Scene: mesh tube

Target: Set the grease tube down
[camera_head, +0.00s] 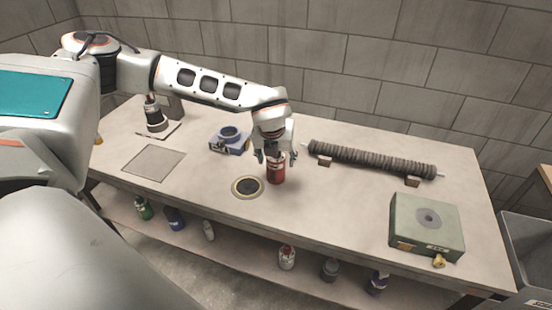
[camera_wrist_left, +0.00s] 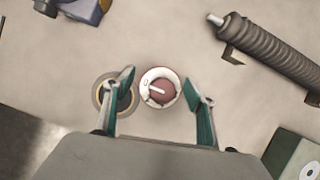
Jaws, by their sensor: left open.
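The grease tube, seen as a red can-like tube (camera_head: 276,170), stands upright on the bench beside a round dark disc with a tan rim (camera_head: 248,187). My left gripper (camera_head: 274,158) is above the tube, pointing down. In the wrist view its two green-padded fingers (camera_wrist_left: 160,95) are spread on either side of the tube, with a gap visible at both sides. My right gripper is not in view.
A ribbed grey roller (camera_head: 370,158) lies on supports at the back right. A green box (camera_head: 427,225) sits at the right end. A blue device (camera_head: 229,139) and a flat grey plate (camera_head: 154,162) are to the left. Several bottles stand on the lower shelf (camera_head: 250,258).

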